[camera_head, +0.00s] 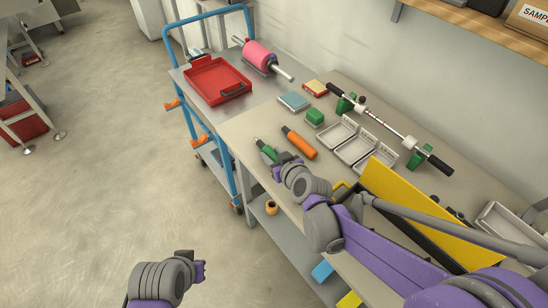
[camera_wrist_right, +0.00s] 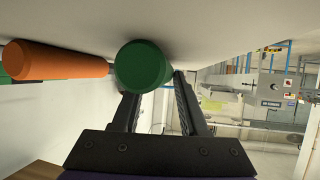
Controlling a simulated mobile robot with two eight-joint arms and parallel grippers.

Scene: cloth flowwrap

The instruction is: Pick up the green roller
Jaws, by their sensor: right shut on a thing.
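The green roller (camera_head: 267,152) is near the front edge of the table in the head view, with a thin dark tip toward the back left. My right gripper (camera_head: 279,161) is at its near end. In the right wrist view the round end of the green roller (camera_wrist_right: 142,66) sits between the two black fingers of my right gripper (camera_wrist_right: 155,88), which is shut on it. I cannot tell whether the roller touches the table. My left gripper (camera_head: 199,271) is low over the floor, away from the table; its finger opening does not show clearly.
An orange roller (camera_head: 299,143) lies close beside the green one. Grey trays (camera_head: 354,149), a green block (camera_head: 314,117) and a bar on green stands (camera_head: 391,130) are farther back. A yellow panel (camera_head: 420,215) stands by my right arm. A cart holds a red tray (camera_head: 217,99) and a pink roll (camera_head: 258,54).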

